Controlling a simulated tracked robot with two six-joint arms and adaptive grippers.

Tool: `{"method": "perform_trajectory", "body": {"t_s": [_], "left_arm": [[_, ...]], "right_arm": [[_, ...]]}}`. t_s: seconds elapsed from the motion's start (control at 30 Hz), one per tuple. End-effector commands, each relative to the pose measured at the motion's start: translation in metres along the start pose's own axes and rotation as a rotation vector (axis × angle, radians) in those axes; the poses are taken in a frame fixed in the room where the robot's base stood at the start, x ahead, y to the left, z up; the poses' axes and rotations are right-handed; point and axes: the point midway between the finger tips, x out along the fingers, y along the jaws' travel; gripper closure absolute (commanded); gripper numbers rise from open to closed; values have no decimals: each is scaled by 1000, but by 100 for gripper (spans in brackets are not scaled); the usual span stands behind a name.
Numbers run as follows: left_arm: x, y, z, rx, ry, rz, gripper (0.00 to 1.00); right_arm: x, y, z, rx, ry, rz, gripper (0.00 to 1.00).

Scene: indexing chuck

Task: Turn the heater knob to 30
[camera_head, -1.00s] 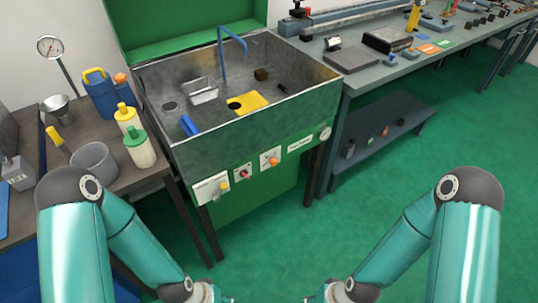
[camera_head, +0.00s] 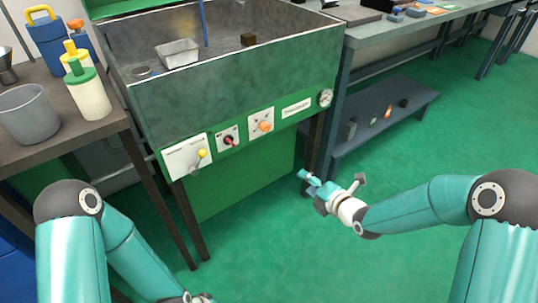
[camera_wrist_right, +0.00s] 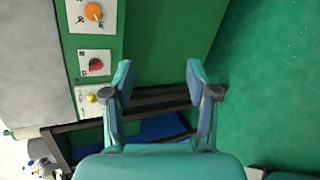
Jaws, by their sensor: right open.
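The sink's green front panel carries an orange knob (camera_head: 262,126) on a white plate with markings around it. A red knob (camera_head: 229,141) sits on a white plate to its left. I cannot read which plate is the heater's. Both show in the right wrist view, the orange knob (camera_wrist_right: 93,12) at the top and the red knob (camera_wrist_right: 96,65) below it. My right gripper (camera_head: 308,183) is open and empty, in front of the panel, below and right of the orange knob, touching nothing. It also shows in the right wrist view (camera_wrist_right: 160,78). My left gripper's fingers are out of frame.
A yellow-tipped lever (camera_head: 202,153) is at the panel's left end, and a round gauge (camera_head: 326,97) at its right end. A side table (camera_head: 60,140) with bottles and a pot stands left. A low dark shelf (camera_head: 350,160) is to the right. Green floor in front is clear.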

Motion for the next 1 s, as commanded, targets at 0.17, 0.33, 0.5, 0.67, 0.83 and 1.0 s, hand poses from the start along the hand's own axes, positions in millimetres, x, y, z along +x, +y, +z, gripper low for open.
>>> {"method": "perform_trajectory", "body": {"t_s": [0.17,0.33,0.5,0.67,0.83,1.0], "left_arm": [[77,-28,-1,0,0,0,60],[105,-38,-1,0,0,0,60],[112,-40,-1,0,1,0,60],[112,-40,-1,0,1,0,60],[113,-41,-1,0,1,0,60],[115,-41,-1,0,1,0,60]], "right_arm": [[28,17,16,-680,-107,212,42],[29,42,23,-1099,-219,313,42],[30,55,24,-1272,-273,347,42],[41,64,25,-1290,-280,351,42],[68,74,25,-1288,-278,350,42],[101,88,24,-1286,-276,350,42]]}}
